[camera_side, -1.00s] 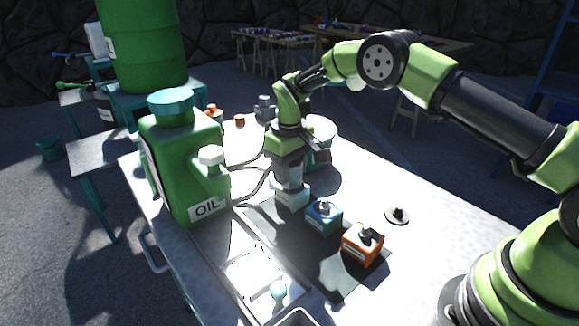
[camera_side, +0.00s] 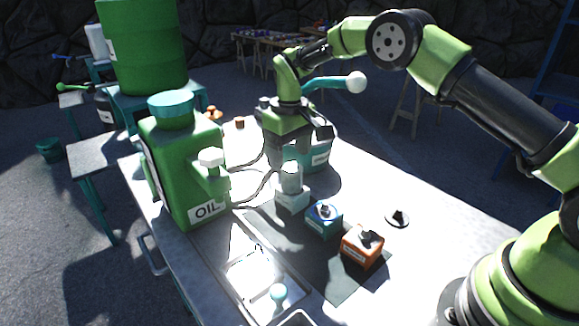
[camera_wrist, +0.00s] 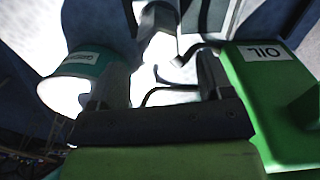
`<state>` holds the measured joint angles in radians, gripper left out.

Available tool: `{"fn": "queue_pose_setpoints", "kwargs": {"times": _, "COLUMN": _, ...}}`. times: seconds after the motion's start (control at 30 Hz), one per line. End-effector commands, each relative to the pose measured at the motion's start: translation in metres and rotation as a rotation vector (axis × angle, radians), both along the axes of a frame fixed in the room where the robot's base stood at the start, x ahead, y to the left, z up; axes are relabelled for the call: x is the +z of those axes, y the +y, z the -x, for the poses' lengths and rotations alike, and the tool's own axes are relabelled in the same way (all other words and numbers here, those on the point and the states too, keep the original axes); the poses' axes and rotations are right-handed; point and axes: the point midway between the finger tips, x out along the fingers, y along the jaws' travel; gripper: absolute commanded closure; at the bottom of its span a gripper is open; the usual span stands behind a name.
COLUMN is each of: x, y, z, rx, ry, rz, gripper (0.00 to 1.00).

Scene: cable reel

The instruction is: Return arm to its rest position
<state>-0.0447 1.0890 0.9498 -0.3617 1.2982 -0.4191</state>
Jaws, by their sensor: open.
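My gripper (camera_side: 289,158) points down over the table in the side view. It is open and empty, just above a pale block with a round top (camera_side: 292,198), apart from it or nearly so. In the wrist view my two fingers stand apart, with my gripper (camera_wrist: 158,78) showing nothing held between them. A blue block (camera_side: 324,220) and an orange block (camera_side: 362,248) stand in a row with the pale one on a dark mat (camera_side: 335,283).
The green oil can (camera_side: 185,170) stands close left of my gripper; it shows in the wrist view (camera_wrist: 272,95). A teal labelled container (camera_side: 320,156) is just behind, with a teal lever (camera_side: 330,82) above. A black knobbed disc (camera_side: 397,218) lies right. Dark cables run beside the can.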

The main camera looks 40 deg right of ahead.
Motion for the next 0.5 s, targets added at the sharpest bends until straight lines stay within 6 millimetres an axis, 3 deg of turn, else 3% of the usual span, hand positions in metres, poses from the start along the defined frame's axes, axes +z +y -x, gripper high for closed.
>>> {"fn": "queue_pose_setpoints", "kwargs": {"times": 0.1, "x": 0.024, "y": 0.0, "z": -0.001, "rx": -0.001, "ry": -0.005, "rz": 0.0, "gripper": 0.27}}
{"fn": "queue_pose_setpoints", "kwargs": {"times": 0.37, "x": 0.055, "y": 0.0, "z": 0.001, "rx": -0.004, "ry": -0.008, "rz": -0.002, "gripper": 0.27}}
{"fn": "queue_pose_setpoints", "kwargs": {"times": 0.5, "x": 0.088, "y": 0.0, "z": 0.011, "rx": -0.029, "ry": -0.051, "rz": -0.017, "gripper": 0.27}}
